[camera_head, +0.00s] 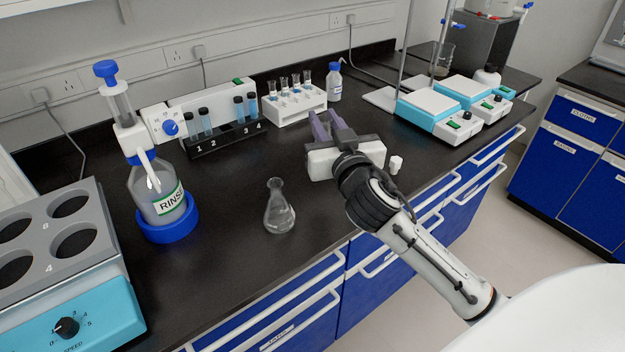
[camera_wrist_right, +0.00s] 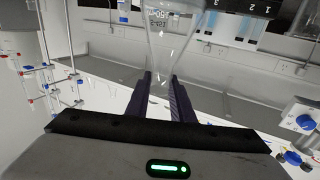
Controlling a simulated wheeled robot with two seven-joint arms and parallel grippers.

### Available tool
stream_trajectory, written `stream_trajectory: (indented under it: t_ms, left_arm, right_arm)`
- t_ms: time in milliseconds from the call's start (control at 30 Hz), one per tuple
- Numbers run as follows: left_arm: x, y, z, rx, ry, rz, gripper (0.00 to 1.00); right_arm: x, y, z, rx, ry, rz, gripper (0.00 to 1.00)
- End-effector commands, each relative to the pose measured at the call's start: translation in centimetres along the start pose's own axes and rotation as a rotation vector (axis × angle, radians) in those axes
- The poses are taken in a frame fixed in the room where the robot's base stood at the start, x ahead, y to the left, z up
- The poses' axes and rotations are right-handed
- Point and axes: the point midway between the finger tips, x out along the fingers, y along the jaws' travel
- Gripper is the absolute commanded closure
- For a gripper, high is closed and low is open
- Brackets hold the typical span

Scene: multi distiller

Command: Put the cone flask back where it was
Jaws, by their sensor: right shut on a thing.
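My right gripper (camera_head: 325,125) reaches over the middle of the bench, its purple fingers pointing away toward the racks. In the wrist view, a clear cone flask (camera_wrist_right: 172,35) with printed markings narrows down between the two fingers (camera_wrist_right: 162,92), which are shut on it. In the head view this held flask is not made out and seems hidden behind the gripper body. Another clear cone flask (camera_head: 279,212) stands upright on the bench, apart from the gripper and to its left. My left gripper is not in view.
A rinse bottle (camera_head: 158,190) in a blue holder stands left, beyond a grey block heater (camera_head: 95,250). A numbered black rack (camera_head: 225,138) and a white tube rack (camera_head: 295,105) line the back. Hotplate stirrers (camera_head: 435,110) stand right. Bare bench surrounds the standing flask.

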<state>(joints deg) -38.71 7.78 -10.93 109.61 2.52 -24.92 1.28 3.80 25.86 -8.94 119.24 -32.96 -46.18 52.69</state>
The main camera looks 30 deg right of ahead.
Motion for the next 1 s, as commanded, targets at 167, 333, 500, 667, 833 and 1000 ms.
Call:
stream_trajectory:
  t_ms: [167,333,500,667,833,1000]
  left_arm:
    - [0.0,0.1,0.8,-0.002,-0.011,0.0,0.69]
    - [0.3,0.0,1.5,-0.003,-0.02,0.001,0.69]
    - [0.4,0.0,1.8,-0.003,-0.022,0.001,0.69]
    - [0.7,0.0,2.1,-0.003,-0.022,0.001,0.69]
    - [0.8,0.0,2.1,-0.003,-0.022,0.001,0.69]
    - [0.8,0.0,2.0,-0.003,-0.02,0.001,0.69]
  right_arm:
    - [0.6,0.2,1.7,-0.003,-0.006,0.006,1.0]
    - [0.5,0.2,4.8,-0.004,-0.005,0.004,1.0]
    - [0.5,0.2,6.4,-0.003,-0.003,0.005,1.0]
    - [0.5,0.2,8.7,-0.002,-0.003,0.004,1.0]
    - [0.5,0.1,9.6,-0.001,-0.001,0.003,1.0]
    - [0.5,0.1,9.5,-0.001,-0.001,0.003,1.0]
